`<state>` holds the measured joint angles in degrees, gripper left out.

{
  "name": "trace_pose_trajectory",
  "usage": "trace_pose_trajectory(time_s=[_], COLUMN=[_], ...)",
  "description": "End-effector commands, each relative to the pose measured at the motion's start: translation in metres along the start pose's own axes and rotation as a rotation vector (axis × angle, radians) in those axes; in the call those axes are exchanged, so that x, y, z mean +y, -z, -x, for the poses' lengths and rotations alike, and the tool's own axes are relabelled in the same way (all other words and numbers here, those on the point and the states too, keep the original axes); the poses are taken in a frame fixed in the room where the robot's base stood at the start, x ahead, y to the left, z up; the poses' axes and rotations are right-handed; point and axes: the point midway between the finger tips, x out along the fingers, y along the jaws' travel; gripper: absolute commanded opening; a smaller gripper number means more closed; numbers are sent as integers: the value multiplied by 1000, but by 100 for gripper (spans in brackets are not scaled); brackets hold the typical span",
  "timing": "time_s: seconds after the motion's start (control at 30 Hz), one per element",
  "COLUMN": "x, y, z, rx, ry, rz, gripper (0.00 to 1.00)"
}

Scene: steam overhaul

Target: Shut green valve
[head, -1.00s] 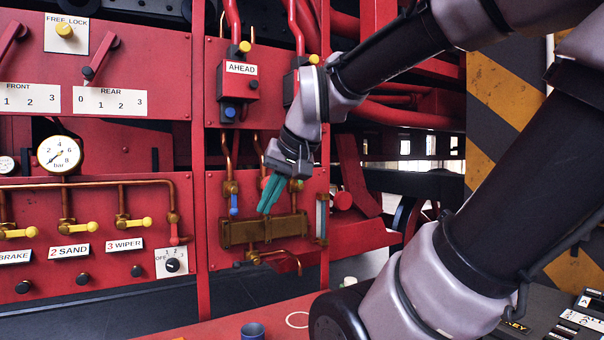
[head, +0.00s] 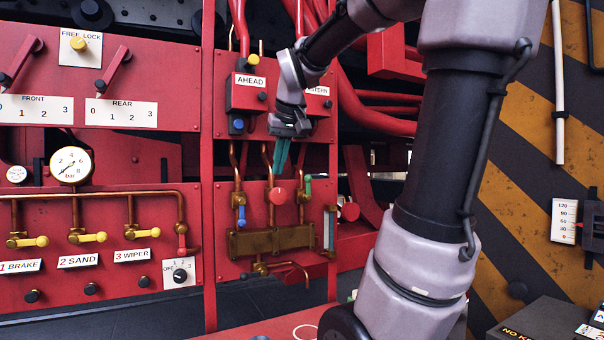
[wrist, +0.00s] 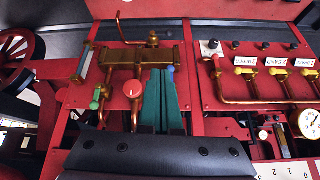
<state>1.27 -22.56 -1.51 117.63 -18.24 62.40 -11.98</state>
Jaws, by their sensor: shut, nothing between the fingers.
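The green valve (head: 308,185) has a small green lever on a brass body on the red panel, above the right end of a brass block (head: 270,240). Its lever stands upright, in line with its pipe. In the wrist view the green lever (wrist: 95,100) is at the left. My gripper (head: 283,154) is shut and empty, its teal fingers pointing down above a red round knob, up and left of the green valve and apart from it. In the wrist view the shut fingers (wrist: 163,75) lie right of the red knob, near the blue lever's end.
The red knob (head: 277,196) and a blue-handled valve (head: 241,214) sit left of the green valve. A gauge glass (head: 329,230) stands at its lower right. The AHEAD box (head: 248,92) is above. Yellow-handled valves (head: 88,237) line the left panel.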

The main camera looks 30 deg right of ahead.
Motion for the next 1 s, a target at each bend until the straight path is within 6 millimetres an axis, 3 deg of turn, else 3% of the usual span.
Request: trace_pose_trajectory(time_s=[0.03,0.2,0.4,0.6,1.0], x=[8,37,66,81,83], y=[25,96,158,186,190], z=[-4,-16,-30,-38,-39], rx=[-7,-31,-61,-79,-81], ry=[-34,-152,-269,-328,-338], rz=[34,151,251,296,305], gripper=[0,0,0,0,0])
